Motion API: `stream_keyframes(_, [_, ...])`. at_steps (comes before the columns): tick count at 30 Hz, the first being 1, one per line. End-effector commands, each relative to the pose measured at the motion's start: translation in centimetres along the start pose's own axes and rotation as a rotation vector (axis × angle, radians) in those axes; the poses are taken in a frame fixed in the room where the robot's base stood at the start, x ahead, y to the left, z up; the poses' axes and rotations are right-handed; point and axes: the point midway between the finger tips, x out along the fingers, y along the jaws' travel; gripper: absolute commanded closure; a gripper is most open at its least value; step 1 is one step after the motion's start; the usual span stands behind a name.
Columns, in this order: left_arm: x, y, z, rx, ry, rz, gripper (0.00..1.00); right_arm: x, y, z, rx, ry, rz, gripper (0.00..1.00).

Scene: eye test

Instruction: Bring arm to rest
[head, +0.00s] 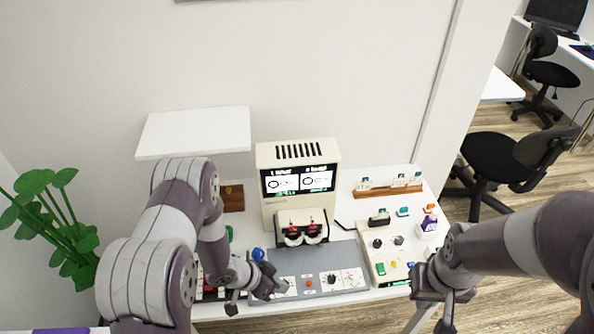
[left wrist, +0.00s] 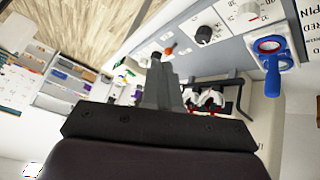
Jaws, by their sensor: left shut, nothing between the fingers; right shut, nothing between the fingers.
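My left gripper (head: 262,284) is shut and empty over the left part of the grey panel (head: 318,260) in front of the eye test machine (head: 327,159). In the left wrist view its closed fingers (left wrist: 158,82) show nothing between them. My left arm comes in from the left and bends down to the panel. My right gripper (head: 445,312) is shut and empty at the front right edge of the table, beside the cream control box (head: 400,262). Whether the left fingertips touch the panel cannot be told.
The cream machine has two lit screens and red-and-white eyepieces (head: 302,230). A white shelf (head: 200,132), plant (head: 58,225) and purple-labelled bottle (head: 429,223) stand around.

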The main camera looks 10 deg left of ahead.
Motion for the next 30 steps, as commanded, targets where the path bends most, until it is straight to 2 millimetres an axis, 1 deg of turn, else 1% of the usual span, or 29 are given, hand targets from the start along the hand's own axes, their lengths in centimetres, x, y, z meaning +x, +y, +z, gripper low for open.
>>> stream_keyframes(2, [0.0,0.0,0.0,0.000,0.000,0.000,1.00,0.0,0.0,0.0,0.000,0.000,0.000,1.00])
stream_keyframes(4, [0.0,-0.2,0.6,0.014,-0.026,-0.010,1.00,0.0,0.0,0.0,0.000,0.000,0.000,1.00])
stream_keyframes(5, [-0.1,-0.6,1.2,0.009,-0.059,-0.030,1.00,0.0,0.0,0.0,0.000,0.000,0.000,1.00])
stream_keyframes(7, [-1.0,-1.1,4.3,-0.059,-0.195,-0.097,1.00,0.0,0.0,0.0,0.000,0.000,0.000,1.00])
stream_keyframes(8, [-2.3,-1.7,5.5,-0.108,-0.274,-0.152,1.00,0.0,0.0,0.0,0.000,0.000,0.000,1.00])
stream_keyframes(9, [-4.6,-2.5,6.5,-0.181,-0.378,-0.237,1.00,0.7,0.0,0.1,0.000,0.001,0.000,1.00])
stream_keyframes(10, [-6.6,-2.7,6.8,-0.244,-0.450,-0.297,1.00,1.3,0.0,0.1,0.000,0.001,0.000,1.00])
stream_keyframes(11, [-8.8,-2.5,6.9,-0.313,-0.508,-0.350,1.00,2.1,0.0,0.2,0.000,0.000,0.000,1.00])
stream_keyframes(12, [-11.5,-1.4,6.7,-0.410,-0.568,-0.400,1.00,3.1,0.0,0.4,0.000,0.000,0.000,1.00])
stream_keyframes(13, [-13.3,-0.1,6.5,-0.481,-0.593,-0.423,1.00,3.8,0.0,0.5,0.000,0.000,0.000,1.00])
stream_keyframes(14, [-14.8,1.3,6.1,-0.548,-0.604,-0.436,1.00,4.5,0.0,0.6,0.000,0.000,0.000,1.00])
stream_keyframes(15, [-16.4,3.3,5.5,-0.624,-0.596,-0.441,1.00,5.4,0.0,0.7,0.000,-0.001,0.000,1.00])
stream_keyframes(16, [-17.2,4.6,4.9,-0.665,-0.575,-0.441,1.00,5.9,0.0,0.7,0.000,-0.001,0.000,1.00])
stream_keyframes(18, [-18.3,6.1,3.4,-0.705,-0.493,-0.451,1.00,6.8,0.0,0.8,0.000,0.000,0.000,1.00])
stream_keyframes(21, [-19.1,6.0,1.3,-0.667,-0.399,-0.477,1.00,7.3,0.0,0.9,0.000,0.000,0.000,1.00])
stream_keyframes(30, [-19.3,6.0,0.9,-0.658,-0.393,-0.478,1.00,7.0,0.0,0.8,0.000,0.001,0.000,1.00])
